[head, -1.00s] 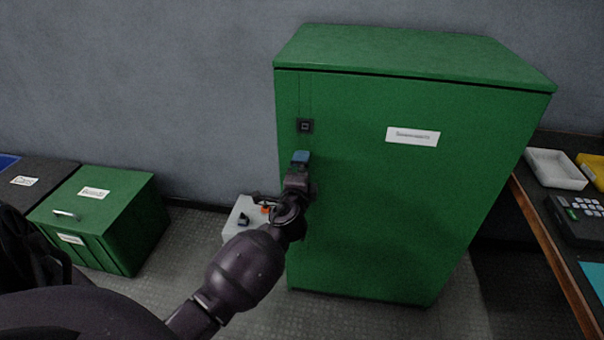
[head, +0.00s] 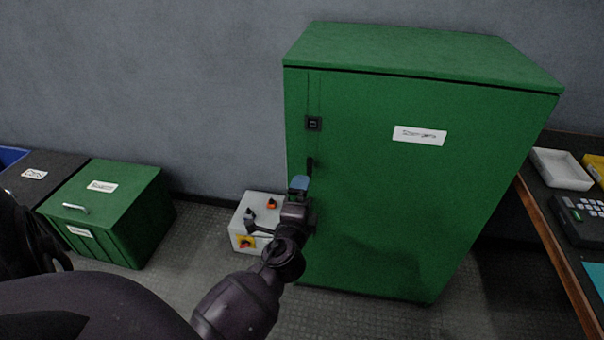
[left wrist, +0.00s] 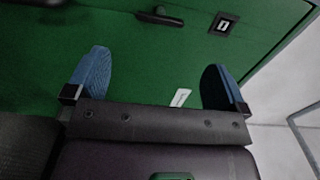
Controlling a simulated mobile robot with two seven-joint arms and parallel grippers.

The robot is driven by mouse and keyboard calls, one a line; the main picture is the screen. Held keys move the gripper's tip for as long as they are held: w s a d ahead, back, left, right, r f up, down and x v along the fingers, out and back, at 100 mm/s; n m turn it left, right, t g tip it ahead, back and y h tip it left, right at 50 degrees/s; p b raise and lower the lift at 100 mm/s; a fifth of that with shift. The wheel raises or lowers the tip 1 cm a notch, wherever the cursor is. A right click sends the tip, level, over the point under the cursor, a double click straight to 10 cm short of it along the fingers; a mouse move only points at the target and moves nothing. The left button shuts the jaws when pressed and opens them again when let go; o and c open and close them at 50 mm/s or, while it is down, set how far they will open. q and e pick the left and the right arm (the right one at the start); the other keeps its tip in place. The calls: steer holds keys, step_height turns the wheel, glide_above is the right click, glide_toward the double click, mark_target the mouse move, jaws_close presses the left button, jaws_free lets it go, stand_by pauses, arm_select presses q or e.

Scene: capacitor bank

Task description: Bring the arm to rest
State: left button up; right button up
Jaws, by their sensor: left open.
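My left arm reaches in from the lower left of the head view. Its gripper (head: 299,184) is in front of the left part of the green cabinet (head: 400,190), just below a dark handle (head: 311,166). In the left wrist view the two blue fingers of the left gripper (left wrist: 158,84) are spread wide with nothing between them. The handle (left wrist: 160,18) shows beyond the fingers, apart from them, with a square black lock (left wrist: 223,24) beside it. The cabinet door looks shut. My right gripper is not in view.
A grey box with coloured switches (head: 262,220) stands on the floor left of the cabinet. A green bin (head: 110,215) and a dark bin (head: 35,182) stand at the left. A table with a white tray (head: 560,169) and a keypad device (head: 583,217) is at the right.

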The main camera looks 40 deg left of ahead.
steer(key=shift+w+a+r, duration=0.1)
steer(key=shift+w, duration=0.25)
arm_select(q)
steer(key=s+d+f+n+g+h, duration=0.1)
steer(key=s+d+f+n+h, duration=0.2)
steer(key=s, duration=0.4)
steer(key=s+d+f+n+g+h, duration=0.1)
steer(key=s+d+f+g+h, duration=0.1)
steer(key=s+f, duration=0.45)
steer(key=s+d+f+n+g+h, duration=0.1)
steer(key=s+d+f+n+h, duration=0.15)
steer(key=s, duration=0.65)
steer(key=s+d+n+g+h, duration=0.1)
steer(key=s+d+n+h, duration=0.25)
steer(key=s, duration=0.45)
step_height(320, 180, up, 10)
steer(key=y+p, duration=0.1)
steer(key=p, duration=1.1)
steer(key=shift+w+a+r+t, duration=0.2)
steer(key=shift+w+a+t, duration=0.1)
steer(key=shift+w+t, duration=0.1)
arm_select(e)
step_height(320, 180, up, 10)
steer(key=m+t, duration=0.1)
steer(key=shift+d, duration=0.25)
arm_select(q)
steer(key=shift+f, duration=0.1)
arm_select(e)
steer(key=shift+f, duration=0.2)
